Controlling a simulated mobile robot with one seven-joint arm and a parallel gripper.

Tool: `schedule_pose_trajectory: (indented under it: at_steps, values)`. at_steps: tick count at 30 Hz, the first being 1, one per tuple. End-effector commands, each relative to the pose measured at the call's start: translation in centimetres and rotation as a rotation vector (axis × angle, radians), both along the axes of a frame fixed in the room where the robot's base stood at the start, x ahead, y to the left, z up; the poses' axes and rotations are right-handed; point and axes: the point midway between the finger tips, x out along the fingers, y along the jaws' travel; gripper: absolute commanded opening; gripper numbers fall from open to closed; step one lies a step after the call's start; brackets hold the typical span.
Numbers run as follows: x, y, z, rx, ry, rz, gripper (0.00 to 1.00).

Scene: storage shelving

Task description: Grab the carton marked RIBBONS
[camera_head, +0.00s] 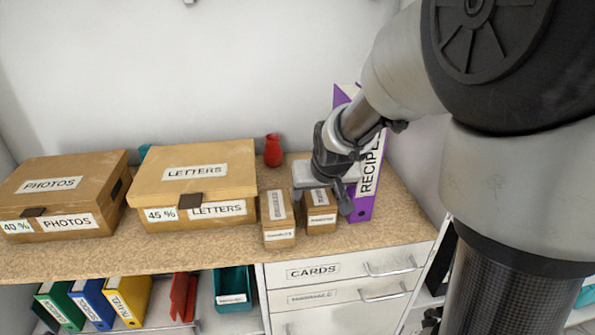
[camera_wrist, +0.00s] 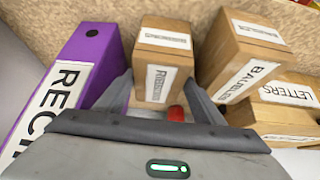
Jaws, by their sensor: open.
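The small brown carton (camera_wrist: 163,65) stands between the fingers in the wrist view; its front label appears to read RIBBONS, though the text is small. In the head view the same carton (camera_head: 320,222) stands on the shelf top, partly covered by my gripper. My gripper (camera_head: 322,194) is open and comes down over it from above. In the wrist view the fingers of my gripper (camera_wrist: 160,88) lie on either side of the carton. I cannot tell whether either finger touches it.
A BAUBLES carton (camera_wrist: 240,60) stands close beside it, also in the head view (camera_head: 277,220). A purple RECIPES binder (camera_wrist: 75,85) stands close on the other side. LETTERS (camera_head: 195,185) and PHOTOS (camera_head: 65,195) boxes are farther left. A red vase (camera_head: 273,152) stands behind.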

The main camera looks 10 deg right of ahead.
Motion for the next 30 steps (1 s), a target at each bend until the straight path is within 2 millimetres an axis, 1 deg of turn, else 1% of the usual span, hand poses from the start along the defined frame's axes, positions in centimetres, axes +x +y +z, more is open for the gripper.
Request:
schedule_pose_trajectory:
  at_steps: [1, 3, 8, 11, 17, 18, 20, 21, 24, 30]
  values:
    - [0.2, -0.1, -0.9, 0.001, 0.004, -0.001, 0.62]
    - [0.7, -0.2, -2.0, 0.001, 0.005, -0.001, 0.62]
    - [1.8, -0.3, -3.7, 0.0, 0.003, 0.0, 0.62]
    - [2.2, -0.3, -4.0, 0.0, 0.0, 0.0, 0.62]
    - [2.2, -0.3, -4.0, 0.0, -0.001, 0.0, 0.62]
    - [2.2, -0.3, -4.0, 0.0, 0.0, 0.0, 0.59]
    - [2.2, -0.3, -4.0, 0.0, 0.0, 0.0, 0.49]
    - [2.2, -0.3, -4.0, 0.0, 0.0, 0.0, 0.42]
    - [2.2, -0.3, -4.0, 0.0, -0.001, 0.0, 0.28]
    - [2.2, -0.3, -4.0, 0.001, -0.001, -0.001, 0.28]
